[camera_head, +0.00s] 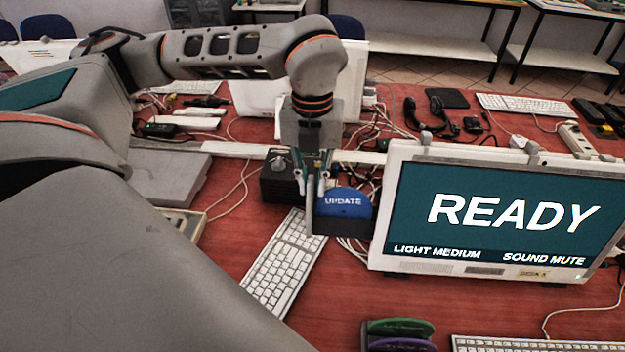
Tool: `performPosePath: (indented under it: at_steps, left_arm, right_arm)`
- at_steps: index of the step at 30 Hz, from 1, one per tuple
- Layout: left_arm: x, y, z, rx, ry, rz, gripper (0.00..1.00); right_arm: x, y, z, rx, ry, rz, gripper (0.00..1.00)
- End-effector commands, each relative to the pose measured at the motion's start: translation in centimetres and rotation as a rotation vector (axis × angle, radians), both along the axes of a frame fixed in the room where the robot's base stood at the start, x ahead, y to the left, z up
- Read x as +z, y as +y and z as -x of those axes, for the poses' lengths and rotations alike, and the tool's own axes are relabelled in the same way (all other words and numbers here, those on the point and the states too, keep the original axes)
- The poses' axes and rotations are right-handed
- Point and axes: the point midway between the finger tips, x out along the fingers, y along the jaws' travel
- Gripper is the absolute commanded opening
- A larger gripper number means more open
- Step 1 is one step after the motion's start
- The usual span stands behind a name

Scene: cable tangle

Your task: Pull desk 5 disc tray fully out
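My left gripper (317,188) points down over the desk, its fingertips at the left edge of a blue disc marked UPDATE (345,202). The disc stands upright in a dark holder (342,222). I cannot tell whether the fingers touch the disc or are closed on it. A grey box (165,180) lies at the left, partly hidden by my arm. A beige tray-like edge (187,226) shows in front of it; I cannot tell whether this is the disc tray or how far out it is. My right gripper is not in view.
A monitor showing READY (480,215) stands at the right. A white keyboard (287,262) lies below my gripper. A black box with a knob (279,185) is beside the gripper. Green and purple discs (400,335) stand at the front. Loose cables (352,250) run behind the holder.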

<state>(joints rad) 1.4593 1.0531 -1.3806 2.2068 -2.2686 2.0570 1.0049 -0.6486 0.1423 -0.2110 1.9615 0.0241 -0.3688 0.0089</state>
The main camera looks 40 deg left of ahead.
Motion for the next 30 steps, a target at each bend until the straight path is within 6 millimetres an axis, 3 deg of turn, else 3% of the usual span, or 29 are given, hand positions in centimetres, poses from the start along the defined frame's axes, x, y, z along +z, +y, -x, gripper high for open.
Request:
performPosePath:
  at_steps: [5,19,24,30]
  left_arm:
    - [1.5,0.0,-0.1,0.000,-0.004,0.000,0.15]
    - [10.3,0.0,-0.1,0.001,-0.004,0.001,0.15]
    - [11.7,0.0,0.0,0.001,-0.003,0.001,0.15]
    - [12.0,0.0,0.0,0.000,-0.001,0.000,0.15]
  right_arm:
    - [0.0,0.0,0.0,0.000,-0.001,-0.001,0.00]
    - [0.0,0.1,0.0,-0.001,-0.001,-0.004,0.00]
    - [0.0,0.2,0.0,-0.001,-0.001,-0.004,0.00]
    - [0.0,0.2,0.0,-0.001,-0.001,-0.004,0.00]
